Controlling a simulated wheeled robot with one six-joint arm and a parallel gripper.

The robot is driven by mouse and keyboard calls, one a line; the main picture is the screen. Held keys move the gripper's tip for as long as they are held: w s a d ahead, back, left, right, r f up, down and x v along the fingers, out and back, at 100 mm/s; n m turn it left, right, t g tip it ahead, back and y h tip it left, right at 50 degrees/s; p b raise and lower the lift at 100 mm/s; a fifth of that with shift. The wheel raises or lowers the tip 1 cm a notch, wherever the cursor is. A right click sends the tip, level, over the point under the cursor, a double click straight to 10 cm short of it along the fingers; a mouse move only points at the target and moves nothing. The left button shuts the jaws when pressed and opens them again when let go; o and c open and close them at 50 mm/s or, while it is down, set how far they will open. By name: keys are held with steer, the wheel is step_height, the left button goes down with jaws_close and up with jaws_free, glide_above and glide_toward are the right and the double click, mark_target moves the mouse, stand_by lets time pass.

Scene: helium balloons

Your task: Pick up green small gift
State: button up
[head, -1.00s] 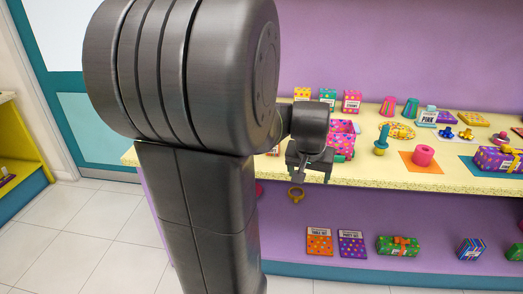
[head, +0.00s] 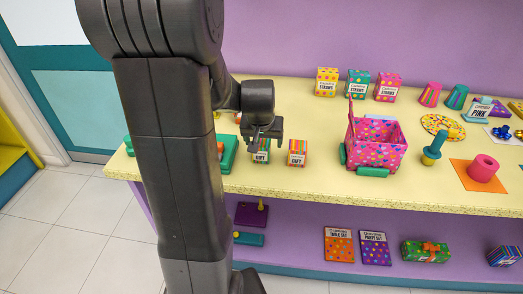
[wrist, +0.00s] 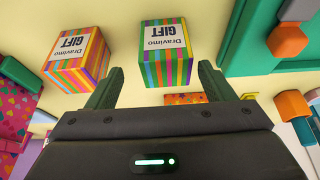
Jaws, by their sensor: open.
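The green small gift (head: 261,156) is a striped box with a white GIFT label, standing on the pale yellow counter top. My gripper (head: 264,142) hangs above it in the head view and hides part of it. In the wrist view the green-striped gift (wrist: 167,66) lies just beyond the fingertips, roughly between them. My gripper (wrist: 157,84) is open, with nothing between its fingers. An orange-striped gift (head: 297,155) stands to its right in the head view; it also shows at the left in the wrist view (wrist: 80,66).
A green object (head: 228,152) is close on the left, partly behind my arm. Straws boxes (head: 357,83) stand at the back. The counter in front of the gifts is clear.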

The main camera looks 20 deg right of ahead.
mark_target(262, 149)
steer(key=shift+a+p+x, duration=0.15)
steer(key=shift+x, duration=1.3)
steer(key=shift+a+p+x, duration=0.15)
steer(key=shift+a+x, duration=0.05)
steer(key=shift+x, duration=1.25)
steer(key=shift+c, duration=0.3)
steer(key=c, duration=1.1)
steer(key=shift+c, duration=0.2)
